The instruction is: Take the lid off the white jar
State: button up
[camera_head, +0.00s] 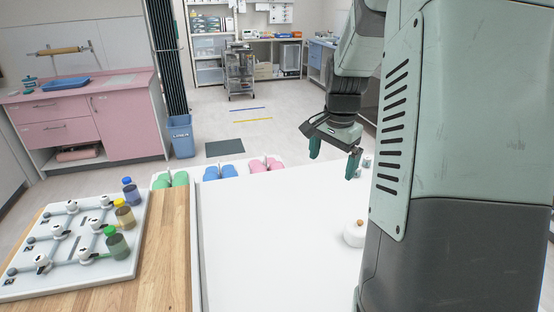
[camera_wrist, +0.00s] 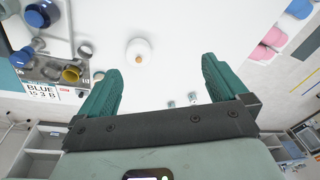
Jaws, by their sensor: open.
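The white jar (camera_head: 354,236) stands upright on the white table (camera_head: 265,250), close to my arm's column. A small brownish knob (camera_head: 360,223) shows on its top; the line between lid and body is too small to make out. In the wrist view the jar (camera_wrist: 137,46) is a round white shape left of centre, beyond the fingertips. My gripper (camera_head: 334,155) hangs over the far part of the table, behind the jar. Its two green fingers are wide apart with nothing between them, and they also show in the wrist view (camera_wrist: 160,75).
Two small grey-white items (camera_head: 366,161) stand near my gripper. A white rack with coloured bottles (camera_head: 122,215) lies on the wooden surface (camera_head: 165,250) at left. Green, blue and pink items (camera_head: 221,172) line the far edge. The wrist view shows blue and yellow cups (camera_wrist: 72,73). The table's middle is clear.

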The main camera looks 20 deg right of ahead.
jog(key=d+f+m+g, duration=0.2)
jog(key=d+f+m, duration=0.3)
jog(key=d+f, duration=0.85)
send_over(360, 221)
jog(key=shift+m, duration=0.3)
jog(key=f, duration=0.5)
jog(key=shift+s+d, duration=0.2)
jog(key=shift+s, duration=0.15)
jog(key=shift+w+a+f, duration=0.1)
jog(key=shift+w+f, duration=0.1)
jog(key=shift+f, duration=1.4)
jog(key=shift+w+f, duration=0.15)
jog(key=shift+f, duration=1.4)
jog(key=shift+c, duration=0.2)
jog(key=c, duration=1.1)
